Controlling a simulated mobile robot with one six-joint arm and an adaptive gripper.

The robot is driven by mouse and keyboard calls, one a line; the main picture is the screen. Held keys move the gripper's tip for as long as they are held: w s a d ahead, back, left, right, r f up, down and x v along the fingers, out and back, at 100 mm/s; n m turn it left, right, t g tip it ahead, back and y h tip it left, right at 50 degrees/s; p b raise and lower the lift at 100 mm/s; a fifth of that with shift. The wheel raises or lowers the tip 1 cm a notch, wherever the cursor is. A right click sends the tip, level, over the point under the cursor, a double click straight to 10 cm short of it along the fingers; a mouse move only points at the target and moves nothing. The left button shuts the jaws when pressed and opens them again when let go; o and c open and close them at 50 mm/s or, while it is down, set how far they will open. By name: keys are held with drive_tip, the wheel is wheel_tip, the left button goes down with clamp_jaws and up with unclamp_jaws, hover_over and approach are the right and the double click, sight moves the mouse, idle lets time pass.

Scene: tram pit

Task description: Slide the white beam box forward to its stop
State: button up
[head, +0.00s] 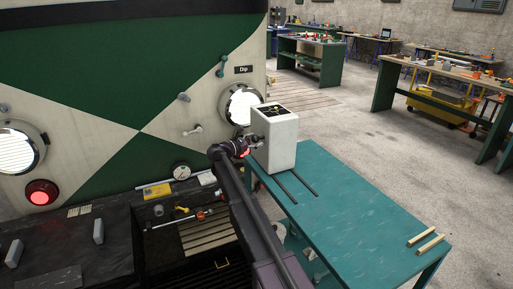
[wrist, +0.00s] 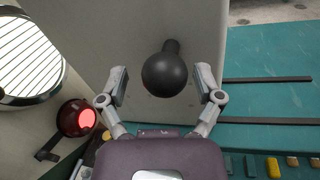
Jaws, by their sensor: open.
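The white beam box (head: 283,146) stands upright at the far end of a teal table (head: 360,215), close to the right headlamp (head: 239,103) of the tram front. Two dark rails (head: 303,182) run on the table from the box's near side. In the wrist view the box face (wrist: 110,40) carries a round black knob (wrist: 168,75) on a short stem. My gripper (wrist: 165,90) is open, one finger on each side of the knob, with gaps showing. In the head view my gripper (head: 254,142) is at the box's left side, partly hidden by my wrist.
A red lamp (wrist: 75,118) sits low left near the fingers, below the headlamp (wrist: 25,60). A gauge (head: 181,171) and tools lie by the dark pit at left. Two wooden strips (head: 427,239) lie on the table's near right corner. Workbenches stand behind on open floor.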

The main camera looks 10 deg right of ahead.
drive_tip(key=shift+s, duration=0.1)
drive_tip(key=s+d, duration=0.2)
drive_tip(key=s, duration=0.5)
drive_tip(key=s+d, duration=0.3)
drive_tip(key=s, duration=0.5)
drive_tip(key=w+a+v, duration=0.1)
drive_tip(key=v, duration=1.3)
drive_tip(key=s+d+f+m+g+y, duration=0.4)
drive_tip(key=s+d+f+m, duration=0.3)
drive_tip(key=d, duration=0.3)
drive_tip(key=shift+s+d+f+g+p, duration=0.3)
drive_tip(key=shift+s+d+f+p, duration=0.1)
drive_tip(key=shift+s+p, duration=0.1)
